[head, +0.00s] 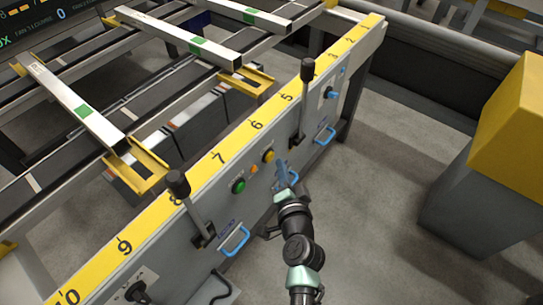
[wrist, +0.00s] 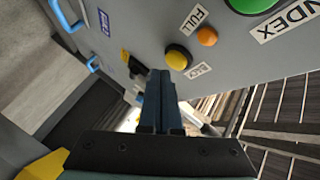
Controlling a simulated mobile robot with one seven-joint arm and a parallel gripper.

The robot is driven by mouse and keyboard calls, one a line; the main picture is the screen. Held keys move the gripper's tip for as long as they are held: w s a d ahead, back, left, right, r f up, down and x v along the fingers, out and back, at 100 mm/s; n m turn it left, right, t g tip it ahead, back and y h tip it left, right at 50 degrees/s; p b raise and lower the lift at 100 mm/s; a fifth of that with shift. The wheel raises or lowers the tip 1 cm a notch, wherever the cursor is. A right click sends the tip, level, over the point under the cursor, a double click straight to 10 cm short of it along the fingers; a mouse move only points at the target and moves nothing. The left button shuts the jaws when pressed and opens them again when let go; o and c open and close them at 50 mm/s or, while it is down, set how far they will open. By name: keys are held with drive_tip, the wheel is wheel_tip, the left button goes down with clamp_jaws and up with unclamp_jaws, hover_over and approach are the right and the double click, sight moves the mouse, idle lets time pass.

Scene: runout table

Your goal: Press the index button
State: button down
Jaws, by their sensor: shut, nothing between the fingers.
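The green button (head: 238,186) sits on the grey panel below the yellow numbered rail. In the wrist view the green button (wrist: 248,3) is cut off by the top edge, beside a label (wrist: 284,20) reading INDEX. My gripper (head: 281,165) is shut and empty, near the panel to the right of the yellow button (head: 268,157). In the wrist view my gripper's fingertips (wrist: 161,76) show just beside the yellow button (wrist: 178,57), away from the green one. I cannot tell whether the fingertips touch the panel.
A small orange button (head: 253,169) sits between the green and yellow ones. Black-knobbed levers (head: 178,184) (head: 307,70) and blue handles (head: 235,241) (head: 325,135) stick out from the panel. A yellow-topped grey block (head: 508,115) stands at right. Floor between is clear.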

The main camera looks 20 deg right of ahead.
drive_tip(key=shift+w+a, duration=0.25)
drive_tip(key=shift+w, duration=0.1)
drive_tip(key=shift+w+a, duration=0.35)
drive_tip(key=shift+w, duration=0.05)
idle(0.9)
drive_tip(key=shift+s, duration=0.1)
drive_tip(key=shift+s+d, duration=0.6)
drive_tip(key=shift+s, duration=0.05)
drive_tip(key=s+d+b, duration=0.1)
drive_tip(key=s, duration=0.1)
drive_tip(key=s+d+b, duration=0.1)
drive_tip(key=s+d, duration=0.1)
drive_tip(key=shift+b, duration=0.4)
idle(0.7)
